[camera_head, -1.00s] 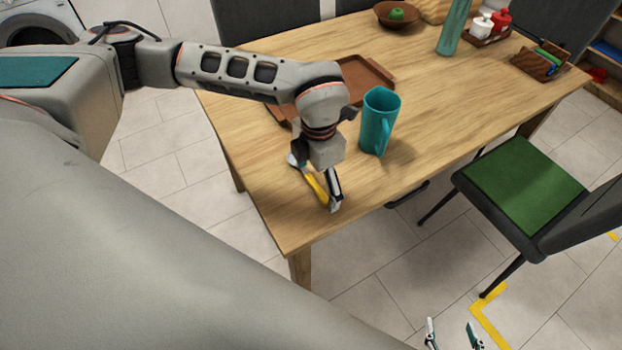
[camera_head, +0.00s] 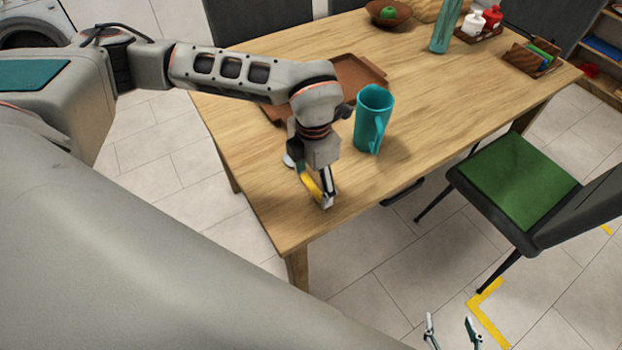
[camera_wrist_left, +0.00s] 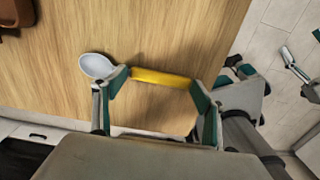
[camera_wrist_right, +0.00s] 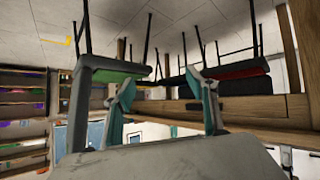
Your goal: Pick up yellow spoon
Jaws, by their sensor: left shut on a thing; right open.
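The yellow spoon has a yellow handle (camera_head: 311,186) and a pale grey-white bowl (camera_head: 288,160). It is at the near left corner of the wooden table. My left gripper (camera_head: 315,188) points down over it and is shut on the handle, with one finger near each end. In the left wrist view the yellow handle (camera_wrist_left: 160,77) spans the gap between the fingers (camera_wrist_left: 160,88), and the bowl (camera_wrist_left: 97,66) sticks out past the left finger. I cannot tell whether the spoon is clear of the tabletop. My right gripper (camera_head: 452,334) is open and empty, low over the floor.
A teal mug (camera_head: 373,118) stands right of my left gripper. A brown tray (camera_head: 362,72) lies behind it, partly hidden by my arm. Farther back are a bowl (camera_head: 381,20), teal bottle (camera_head: 446,28) and wooden holder (camera_head: 528,62). A green-seated chair (camera_head: 515,175) stands at right.

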